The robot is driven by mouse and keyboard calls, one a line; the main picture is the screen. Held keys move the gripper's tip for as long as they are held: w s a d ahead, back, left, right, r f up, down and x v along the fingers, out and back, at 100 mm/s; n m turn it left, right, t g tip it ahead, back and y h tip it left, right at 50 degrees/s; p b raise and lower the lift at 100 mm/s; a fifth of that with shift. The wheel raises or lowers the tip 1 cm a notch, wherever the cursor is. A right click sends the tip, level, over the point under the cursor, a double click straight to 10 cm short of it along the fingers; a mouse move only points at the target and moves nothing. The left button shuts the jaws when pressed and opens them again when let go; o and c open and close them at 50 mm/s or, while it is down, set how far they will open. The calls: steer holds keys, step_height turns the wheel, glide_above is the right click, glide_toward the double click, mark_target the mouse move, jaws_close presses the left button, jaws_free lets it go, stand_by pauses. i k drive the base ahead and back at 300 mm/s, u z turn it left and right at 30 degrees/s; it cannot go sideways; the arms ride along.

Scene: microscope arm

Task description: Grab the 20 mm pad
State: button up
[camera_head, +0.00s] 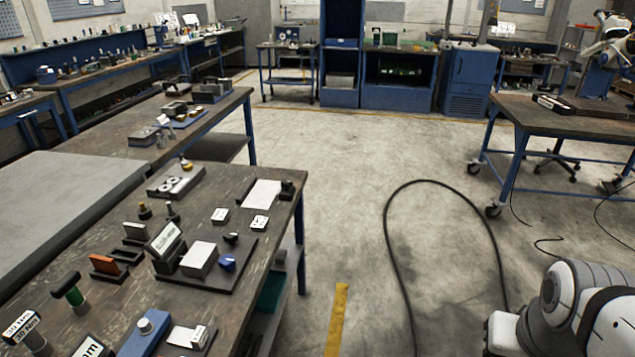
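No object in view can be surely told as the 20 mm pad, because most labels are too small to read. Two small white blocks with dark marks, a left one (220,215) and a right one (260,222), lie on the near left workbench (120,295). A larger pale block (199,259) sits on a dark board (236,277) there. A white label (92,347), cut off at the bottom edge, ends in "m". My white and grey arm links show at the bottom right, over the floor and apart from the bench. My gripper is not in view.
The near bench also holds an orange-brown block (109,266), a green-handled tool (69,291), a blue box (145,333) and a standing label plate (163,239). A black cable (388,235) loops across the open floor. A wheeled table (560,122) stands right.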

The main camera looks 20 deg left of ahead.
mark_target(260, 224)
steer(key=u, duration=0.3)
steer(key=i, duration=1.35)
steer(key=u, duration=1.45)
steer(key=i, duration=0.8)
steer(key=u, duration=0.25)
steer(key=k, duration=0.85)
steer(key=u, duration=0.2)
steer(key=i, duration=0.85)
steer(key=z, duration=0.05)
